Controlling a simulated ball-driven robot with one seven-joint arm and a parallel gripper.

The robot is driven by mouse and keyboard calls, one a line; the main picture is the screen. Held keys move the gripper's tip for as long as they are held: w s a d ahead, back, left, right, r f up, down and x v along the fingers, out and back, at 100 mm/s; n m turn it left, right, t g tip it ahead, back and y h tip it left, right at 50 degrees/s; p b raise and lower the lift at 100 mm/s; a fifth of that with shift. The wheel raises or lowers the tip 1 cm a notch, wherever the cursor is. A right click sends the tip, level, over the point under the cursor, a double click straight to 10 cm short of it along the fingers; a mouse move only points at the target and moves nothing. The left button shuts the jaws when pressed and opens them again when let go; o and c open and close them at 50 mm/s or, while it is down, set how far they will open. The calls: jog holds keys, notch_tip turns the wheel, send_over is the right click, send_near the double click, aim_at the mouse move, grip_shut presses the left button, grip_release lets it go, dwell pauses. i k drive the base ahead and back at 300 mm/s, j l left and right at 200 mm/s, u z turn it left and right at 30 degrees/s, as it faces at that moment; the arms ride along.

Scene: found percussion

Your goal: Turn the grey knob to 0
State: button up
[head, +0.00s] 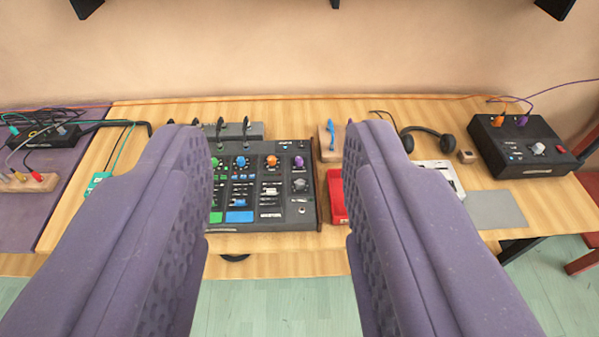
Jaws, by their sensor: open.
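Two grey knobs show. One small grey knob (299,184) is at the right side of the black mixer panel (288,222), below a purple knob (299,161). Another, larger grey knob (538,149) is on the black box (489,139) at the right end of the table. The pointer directions and any 0 marks are too small to read. My gripper (281,140) is open and empty, its two purple fingers in the foreground. The mixer shows in the gap between them; the black box is right of the right finger. The left finger hides the mixer's left part.
The wooden table (130,180) also holds a red tray (338,197), a wooden block with a blue piece (330,140), headphones (428,143) and a grey pad (496,209). Orange and purple cables run to the black box. Cabled boxes stand at left.

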aim_at(300, 182)
jog(key=i+l, duration=0.1)
jog(key=i, duration=0.8)
